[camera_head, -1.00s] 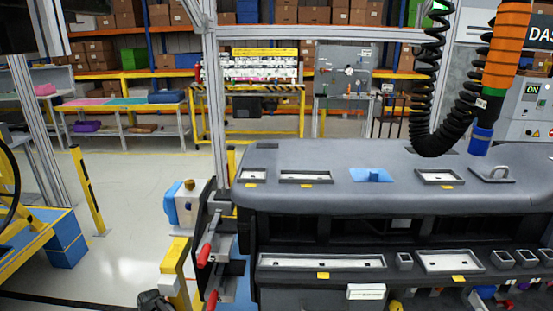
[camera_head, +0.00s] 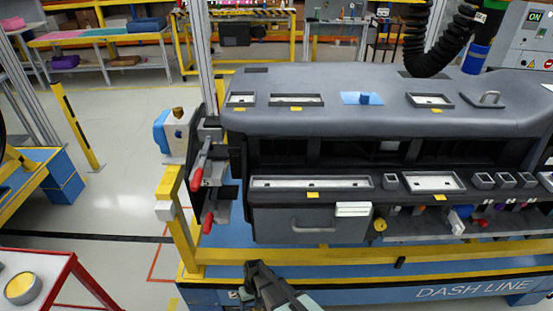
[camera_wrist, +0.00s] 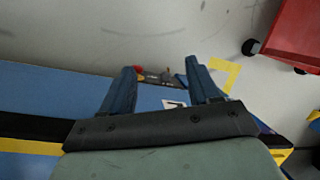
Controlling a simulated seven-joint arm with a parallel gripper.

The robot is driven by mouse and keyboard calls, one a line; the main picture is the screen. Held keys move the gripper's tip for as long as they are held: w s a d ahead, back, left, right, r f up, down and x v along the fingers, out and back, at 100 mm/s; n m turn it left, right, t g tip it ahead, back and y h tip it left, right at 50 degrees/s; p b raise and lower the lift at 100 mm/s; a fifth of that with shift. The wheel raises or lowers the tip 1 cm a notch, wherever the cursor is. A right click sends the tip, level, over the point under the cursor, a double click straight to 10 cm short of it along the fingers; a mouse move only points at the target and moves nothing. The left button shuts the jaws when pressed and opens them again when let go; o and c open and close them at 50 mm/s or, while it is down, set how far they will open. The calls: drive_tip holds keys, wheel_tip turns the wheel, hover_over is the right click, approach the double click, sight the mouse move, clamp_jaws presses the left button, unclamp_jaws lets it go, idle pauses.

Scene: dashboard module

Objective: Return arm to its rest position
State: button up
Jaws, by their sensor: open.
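My gripper (camera_head: 252,267) is at the bottom centre of the head view, in front of the dashboard module and over the blue and yellow platform edge. In the wrist view my gripper (camera_wrist: 160,78) shows two dark fingers spread apart with nothing between them. Below them the wrist view shows the blue platform (camera_wrist: 60,88) and the grey floor. The dashboard module (camera_head: 390,110) stands behind my gripper, apart from it. Its drawer (camera_head: 310,226) with a handle looks shut.
Red-handled clamps (camera_head: 197,178) stick out at the module's left end. A yellow post (camera_head: 176,215) stands at the platform's left corner. A red-framed cart (camera_head: 60,270) stands at lower left; a red object (camera_wrist: 290,35) shows in the wrist view. Floor between is clear.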

drive_tip(key=s+d+r+m+g, duration=0.1)
drive_tip(key=s+d+m, duration=0.1)
drive_tip(key=s+d, duration=0.9)
drive_tip(key=s+d+r+m+g+h, duration=0.1)
drive_tip(key=s+d+r+m+g, duration=0.1)
drive_tip(key=s+d, duration=0.9)
drive_tip(key=d+m, duration=0.1)
drive_tip(key=d, duration=0.4)
drive_tip(key=shift+s+g, duration=0.3)
drive_tip(key=shift+s, duration=0.1)
